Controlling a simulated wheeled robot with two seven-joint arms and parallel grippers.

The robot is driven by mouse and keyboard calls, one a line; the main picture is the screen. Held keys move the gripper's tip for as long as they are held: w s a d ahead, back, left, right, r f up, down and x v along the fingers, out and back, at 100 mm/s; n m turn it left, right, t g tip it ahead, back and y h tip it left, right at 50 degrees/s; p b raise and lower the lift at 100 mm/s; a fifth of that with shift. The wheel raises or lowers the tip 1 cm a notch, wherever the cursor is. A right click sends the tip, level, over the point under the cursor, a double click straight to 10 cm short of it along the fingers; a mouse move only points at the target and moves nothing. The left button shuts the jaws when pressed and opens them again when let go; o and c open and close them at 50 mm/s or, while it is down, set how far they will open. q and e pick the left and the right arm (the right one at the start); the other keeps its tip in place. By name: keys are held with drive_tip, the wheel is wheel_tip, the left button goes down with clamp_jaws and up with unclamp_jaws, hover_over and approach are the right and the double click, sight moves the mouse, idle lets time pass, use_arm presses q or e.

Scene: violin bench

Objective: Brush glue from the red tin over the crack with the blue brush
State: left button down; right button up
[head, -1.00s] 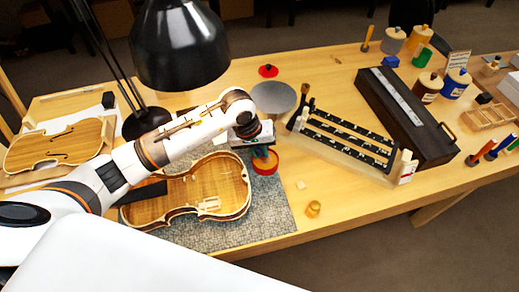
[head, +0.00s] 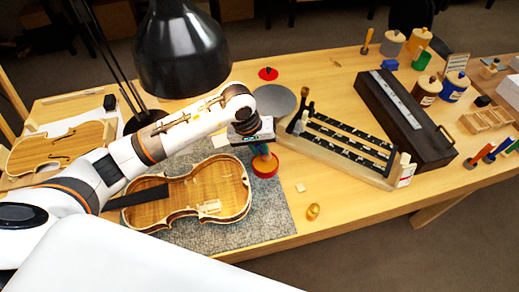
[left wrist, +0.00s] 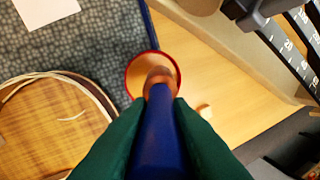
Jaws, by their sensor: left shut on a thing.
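My left gripper (head: 262,150) is shut on the blue brush (left wrist: 160,135), whose blue handle runs between the green fingers in the left wrist view. The brush points down at the red tin (head: 265,172), and its copper-coloured end lies over the tin's opening (left wrist: 133,80). I cannot tell how deep the bristles are. The open violin body (head: 180,209) lies on the grey mat just left of the tin. A short pale line (left wrist: 72,117) on its wood may be the crack. My right gripper is not in view.
A black lamp (head: 180,55) hangs over the back of the bench. A rack with black numbered strips (head: 345,140) stands right of the tin. A round grey disc (head: 275,101) lies behind it. A small amber pot (head: 313,211) stands near the front edge.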

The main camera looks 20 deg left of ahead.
use_arm(q)
drive_tip(key=shift+r+p, duration=0.7)
drive_tip(key=shift+r, duration=1.4)
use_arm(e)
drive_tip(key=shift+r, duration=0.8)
